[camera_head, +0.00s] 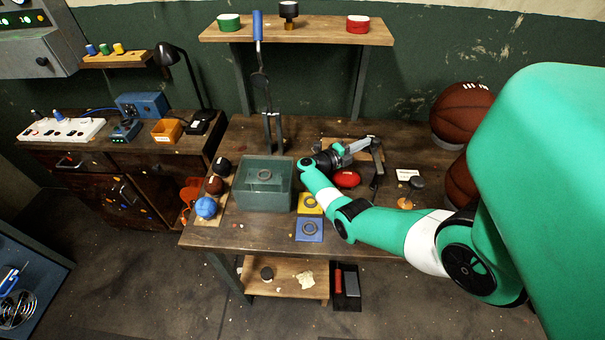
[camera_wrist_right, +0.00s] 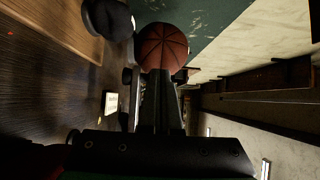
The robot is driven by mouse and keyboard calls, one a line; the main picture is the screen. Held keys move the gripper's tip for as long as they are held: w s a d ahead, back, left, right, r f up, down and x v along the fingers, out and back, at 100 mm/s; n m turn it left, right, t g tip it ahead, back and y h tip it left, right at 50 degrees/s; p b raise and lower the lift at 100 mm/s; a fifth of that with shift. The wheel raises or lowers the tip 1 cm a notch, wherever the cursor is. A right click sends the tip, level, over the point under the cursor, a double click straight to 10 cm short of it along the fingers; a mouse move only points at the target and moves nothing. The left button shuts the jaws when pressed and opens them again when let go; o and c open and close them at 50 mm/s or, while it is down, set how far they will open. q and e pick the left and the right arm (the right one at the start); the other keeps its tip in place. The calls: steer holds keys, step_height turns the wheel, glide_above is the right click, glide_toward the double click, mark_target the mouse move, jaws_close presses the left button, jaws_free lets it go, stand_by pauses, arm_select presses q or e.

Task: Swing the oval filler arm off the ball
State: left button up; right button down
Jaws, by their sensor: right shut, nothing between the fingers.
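A red oval ball (camera_head: 346,179) lies on the workbench, just below my right gripper in the head view. My right gripper (camera_head: 362,147) is shut and empty, pointing right across the bench. A grey and dark bracket-like arm (camera_head: 378,162), which looks like the oval filler arm, stands at the fingertips, right of the red ball. I cannot tell whether the fingers touch it or whether it is over the ball. In the right wrist view the closed fingers (camera_wrist_right: 160,90) point toward a brown basketball (camera_wrist_right: 162,47). My left gripper is not in view.
A green-grey open bin (camera_head: 265,209) stands left of my wrist. Yellow (camera_head: 310,196) and blue (camera_head: 309,237) pads lie in front. Small balls, including a blue one (camera_head: 206,207), sit at the left edge. Large basketballs (camera_head: 463,112) are at the right. A white card (camera_head: 408,175) lies nearby.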

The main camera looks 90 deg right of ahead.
steer(key=shift+s+d, duration=0.1)
steer(key=shift+s, duration=0.15)
stand_by(0.5)
steer(key=a+r+p, duration=0.8)
steer(key=a+r, duration=0.5)
steer(key=a, duration=0.1)
steer(key=shift+s, duration=0.4)
